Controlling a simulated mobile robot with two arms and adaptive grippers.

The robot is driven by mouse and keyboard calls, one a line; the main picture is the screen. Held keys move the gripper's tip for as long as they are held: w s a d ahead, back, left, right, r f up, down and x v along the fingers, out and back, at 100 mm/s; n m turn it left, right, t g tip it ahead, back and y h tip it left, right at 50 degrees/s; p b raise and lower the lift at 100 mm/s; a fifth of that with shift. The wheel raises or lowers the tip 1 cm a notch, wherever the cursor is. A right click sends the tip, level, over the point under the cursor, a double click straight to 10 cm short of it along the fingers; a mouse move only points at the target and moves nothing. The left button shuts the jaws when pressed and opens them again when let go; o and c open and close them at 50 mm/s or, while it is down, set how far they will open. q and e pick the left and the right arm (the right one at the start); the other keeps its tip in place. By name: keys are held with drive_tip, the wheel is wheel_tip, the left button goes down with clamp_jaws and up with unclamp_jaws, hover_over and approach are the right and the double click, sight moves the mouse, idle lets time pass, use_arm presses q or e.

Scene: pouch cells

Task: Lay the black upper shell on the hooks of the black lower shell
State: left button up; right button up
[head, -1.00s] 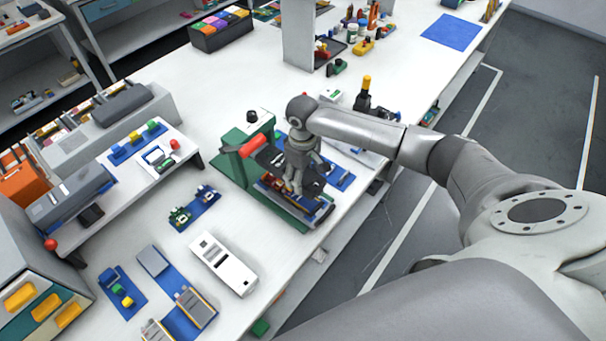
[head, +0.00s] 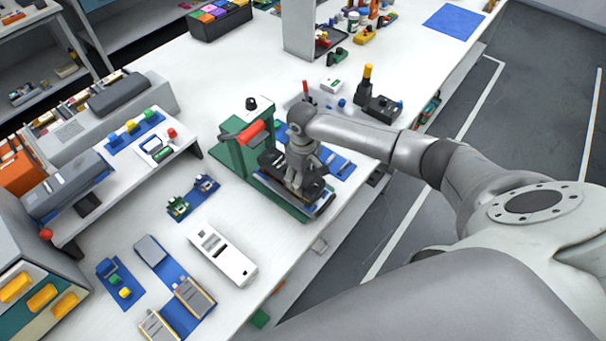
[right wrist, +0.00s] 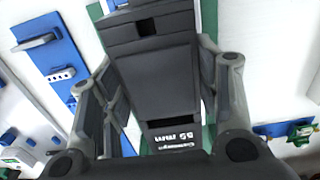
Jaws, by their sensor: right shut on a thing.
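My right gripper (head: 296,184) points down over the green press-like fixture (head: 234,160) with a red handle. In the right wrist view its two fingers (right wrist: 155,58) are shut on the sides of the black upper shell (right wrist: 152,85), a flat dark piece with a small square opening and white print. In the head view the shell (head: 316,190) shows as a dark shape around the fingertips, above the fixture's base. The black lower shell and its hooks cannot be made out; the gripper and held shell cover that area. My left gripper is not in view.
A blue strip with grey pieces (right wrist: 52,62) lies beside the fixture. A white device (head: 222,254) and blue mats with small parts (head: 193,198) lie nearer. The white table's middle back is clear.

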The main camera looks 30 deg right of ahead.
drive_tip(key=shift+p, duration=0.3)
idle(0.4)
drive_tip(key=shift+p, duration=0.9)
idle(1.0)
drive_tip(key=shift+f+b, duration=0.6)
drive_tip(key=shift+f, duration=0.45)
drive_tip(key=o, duration=1.1)
wheel_tip(320, 180, up, 12)
